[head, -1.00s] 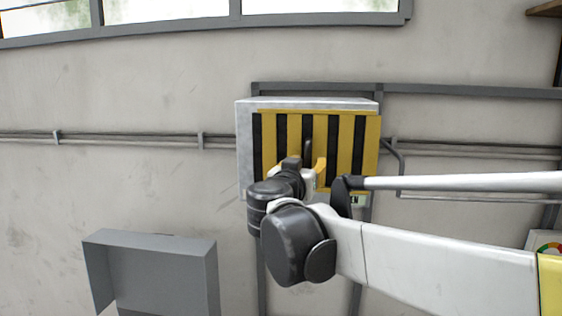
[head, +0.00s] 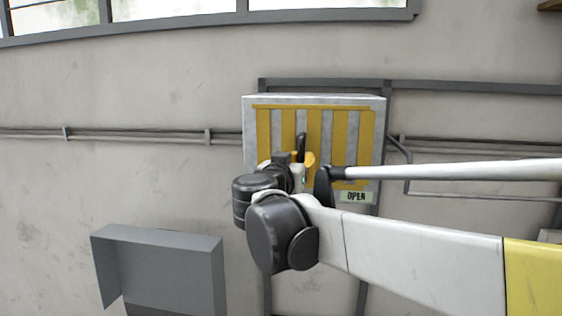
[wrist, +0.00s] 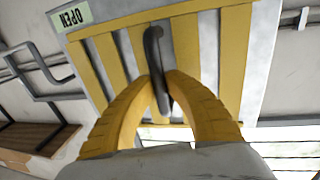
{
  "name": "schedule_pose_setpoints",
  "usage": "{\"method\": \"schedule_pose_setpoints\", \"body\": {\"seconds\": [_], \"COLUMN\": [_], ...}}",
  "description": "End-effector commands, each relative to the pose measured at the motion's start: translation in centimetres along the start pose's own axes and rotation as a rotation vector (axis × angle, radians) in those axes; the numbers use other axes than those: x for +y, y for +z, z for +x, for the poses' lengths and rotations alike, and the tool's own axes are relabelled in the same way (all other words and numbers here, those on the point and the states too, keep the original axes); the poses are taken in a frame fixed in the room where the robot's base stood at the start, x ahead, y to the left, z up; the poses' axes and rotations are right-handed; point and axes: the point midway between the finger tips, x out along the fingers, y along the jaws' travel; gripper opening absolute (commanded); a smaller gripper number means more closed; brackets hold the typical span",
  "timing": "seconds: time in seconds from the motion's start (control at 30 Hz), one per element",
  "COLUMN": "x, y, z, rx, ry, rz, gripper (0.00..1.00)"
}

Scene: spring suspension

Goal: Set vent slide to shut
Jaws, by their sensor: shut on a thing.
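The vent slide (head: 262,130) is a yellow slatted plate on the front of a grey wall box (head: 249,125). Grey metal shows between its slats, with no dark gaps visible. A black upright handle (head: 301,143) stands out from its middle. My gripper (head: 303,161) is at the handle; in the wrist view its two yellow fingers (wrist: 160,80) are shut on the handle (wrist: 153,45) from both sides. An "OPEN" label (head: 356,196) is at the box's lower right and also shows in the wrist view (wrist: 72,17). My arm hides the slide's lower left part.
A grey open-fronted box (head: 160,265) is on the lower left. Pipes (head: 110,134) run along the wall on both sides of the vent box. Windows (head: 180,10) are above. The wall left of the vent is otherwise clear.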

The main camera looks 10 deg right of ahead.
Motion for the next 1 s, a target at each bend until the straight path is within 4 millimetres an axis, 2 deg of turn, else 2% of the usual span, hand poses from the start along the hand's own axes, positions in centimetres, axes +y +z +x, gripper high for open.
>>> {"method": "schedule_pose_setpoints", "body": {"seconds": [0.13,0.17,0.2,0.23,0.5,0.63,0.77,1.0], "x": [-0.1,-0.1,-0.1,-0.1,0.0,-0.1,-0.1,-0.3], "y": [-0.1,-0.1,-0.1,-0.1,-0.1,-0.1,-0.1,-0.1], "z": [0.0,0.0,0.0,0.0,-0.1,-0.9,-3.3,-8.7], "rx": [0.000,0.000,0.000,0.000,0.000,0.000,0.000,0.000], "ry": [-0.004,-0.004,-0.003,-0.003,-0.002,-0.003,-0.005,-0.007], "rz": [0.000,0.000,0.000,0.000,0.000,0.000,0.000,0.000], "gripper": [0.00,0.22,0.34,0.38,0.38,0.38,0.38,0.38]}}
